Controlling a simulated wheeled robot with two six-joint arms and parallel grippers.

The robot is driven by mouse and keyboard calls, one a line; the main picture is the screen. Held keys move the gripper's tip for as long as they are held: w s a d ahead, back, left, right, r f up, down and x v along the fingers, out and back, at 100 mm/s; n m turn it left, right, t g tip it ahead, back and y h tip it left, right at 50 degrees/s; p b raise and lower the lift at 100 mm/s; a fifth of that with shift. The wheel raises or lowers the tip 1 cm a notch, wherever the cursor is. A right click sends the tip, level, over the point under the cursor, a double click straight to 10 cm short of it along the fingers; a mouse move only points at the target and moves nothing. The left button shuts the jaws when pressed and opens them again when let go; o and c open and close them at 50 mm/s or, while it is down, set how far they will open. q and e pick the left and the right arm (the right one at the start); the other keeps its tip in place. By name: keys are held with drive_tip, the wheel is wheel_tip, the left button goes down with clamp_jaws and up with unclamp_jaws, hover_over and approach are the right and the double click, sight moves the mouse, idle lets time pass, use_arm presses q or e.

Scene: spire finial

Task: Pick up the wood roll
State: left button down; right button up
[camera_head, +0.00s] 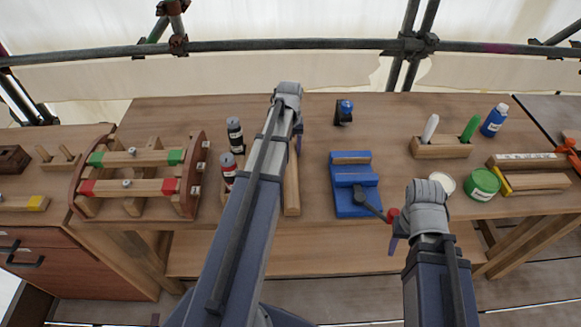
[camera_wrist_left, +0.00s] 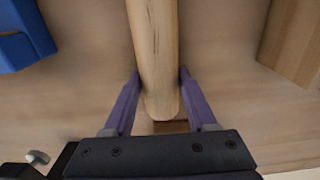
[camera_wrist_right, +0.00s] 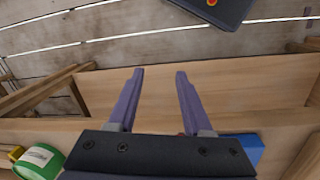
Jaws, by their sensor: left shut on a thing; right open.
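The wood roll (camera_wrist_left: 157,50) is a pale round wooden bar. In the left wrist view it lies between the two purple fingers of my left gripper (camera_wrist_left: 157,85), which is shut on it near its end. In the head view a long wooden piece, which looks like the roll (camera_head: 291,190), shows beside my left arm. That arm hides part of it and most of my left gripper (camera_head: 298,142). My right gripper (camera_wrist_right: 157,85) is open and empty by the table's front edge. In the head view its purple finger (camera_head: 393,245) shows below the blue fixture.
A blue stepped fixture (camera_head: 351,190) with a lever stands right of the roll. A wooden frame (camera_head: 130,187) with red and green pads and dark bottles (camera_head: 235,135) are left. A green tin (camera_head: 482,185) and a tool block (camera_head: 440,150) are right.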

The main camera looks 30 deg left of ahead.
use_arm(q)
drive_tip(key=shift+r, duration=0.15)
wheel_tip(320, 180, up, 10)
drive_tip(key=p, duration=1)
